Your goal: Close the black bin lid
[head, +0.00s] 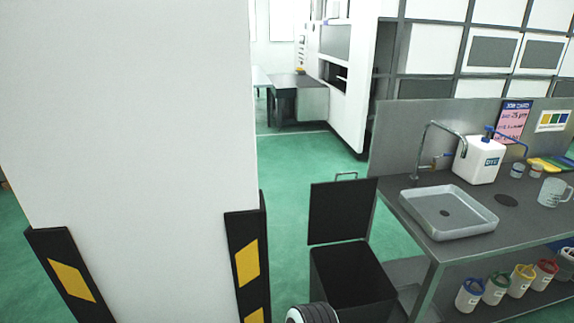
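The black bin (352,290) stands on the floor left of the sink bench, with its open top facing up and a dark inside. Its black lid (341,212) is open and stands roughly upright at the bin's back edge. A thin metal handle (346,175) shows at the lid's upper edge. The lower part of the bin is cut off by the picture's bottom edge. Neither of my grippers shows in the head view.
A wide white pillar (150,120) with black and yellow corner guards (246,262) fills the left. A steel bench (440,225) with a sink (447,212) stands close to the bin's right. Green floor (290,215) is open behind the bin. A ribbed grey part (312,314) touches the bottom edge.

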